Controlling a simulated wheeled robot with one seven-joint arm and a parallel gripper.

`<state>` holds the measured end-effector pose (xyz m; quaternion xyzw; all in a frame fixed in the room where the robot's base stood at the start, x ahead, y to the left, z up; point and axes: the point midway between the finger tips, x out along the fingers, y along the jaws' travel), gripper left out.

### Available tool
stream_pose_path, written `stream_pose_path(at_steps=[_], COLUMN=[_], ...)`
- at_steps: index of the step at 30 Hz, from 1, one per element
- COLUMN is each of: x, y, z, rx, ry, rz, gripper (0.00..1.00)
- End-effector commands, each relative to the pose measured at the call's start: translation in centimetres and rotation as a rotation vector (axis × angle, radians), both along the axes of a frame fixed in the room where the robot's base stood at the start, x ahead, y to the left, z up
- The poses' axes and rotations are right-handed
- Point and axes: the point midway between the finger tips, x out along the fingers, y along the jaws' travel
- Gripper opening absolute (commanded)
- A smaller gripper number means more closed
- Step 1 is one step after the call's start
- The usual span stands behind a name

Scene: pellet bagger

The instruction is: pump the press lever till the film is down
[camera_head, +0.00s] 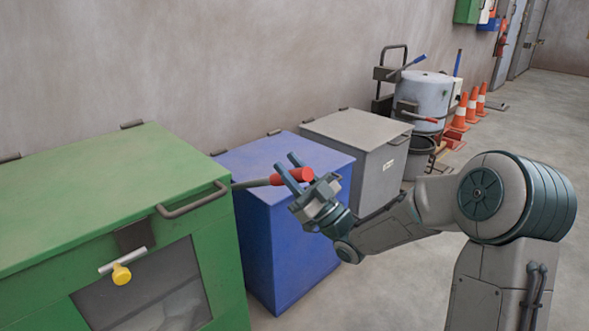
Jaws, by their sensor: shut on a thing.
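The press lever (255,183) is a dark rod that comes out near the right side of the green box-shaped press (120,195). It lies nearly level and ends in a red grip (302,174). My gripper (288,167) is at the red grip, its fingers shut around it. The front of the press has a dark window (150,290). Greyish material shows low behind it, but I cannot tell whether that is the film or how low the film is.
A blue bin (285,245) stands right beside the press, under my gripper. A grey bin (370,150) comes after it. A metal drum (425,95) and orange cones (470,105) stand farther back. A bar handle (190,203) and yellow knob (121,274) stick out from the press. The floor at right is open.

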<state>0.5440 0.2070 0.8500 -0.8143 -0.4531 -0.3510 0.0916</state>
Motion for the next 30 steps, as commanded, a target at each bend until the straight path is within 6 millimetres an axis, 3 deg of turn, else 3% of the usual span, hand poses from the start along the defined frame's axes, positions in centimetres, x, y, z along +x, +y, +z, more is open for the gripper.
stream_pose_path(at_steps=[13,14,15,16,25,30], x=[-0.2,-0.2,-0.2,-0.2,-0.1,-0.7], y=[0.2,0.2,0.2,0.2,-0.1,-1.4], z=[-0.1,-0.1,-0.1,-0.1,-0.2,-1.5], rx=[0.002,0.002,0.002,0.002,0.002,0.002], ry=[-0.003,-0.003,-0.002,-0.002,-0.002,0.002], rz=[0.005,0.005,0.004,0.004,0.002,0.000], gripper=[0.00,0.37,0.48,0.50,0.50,0.50])
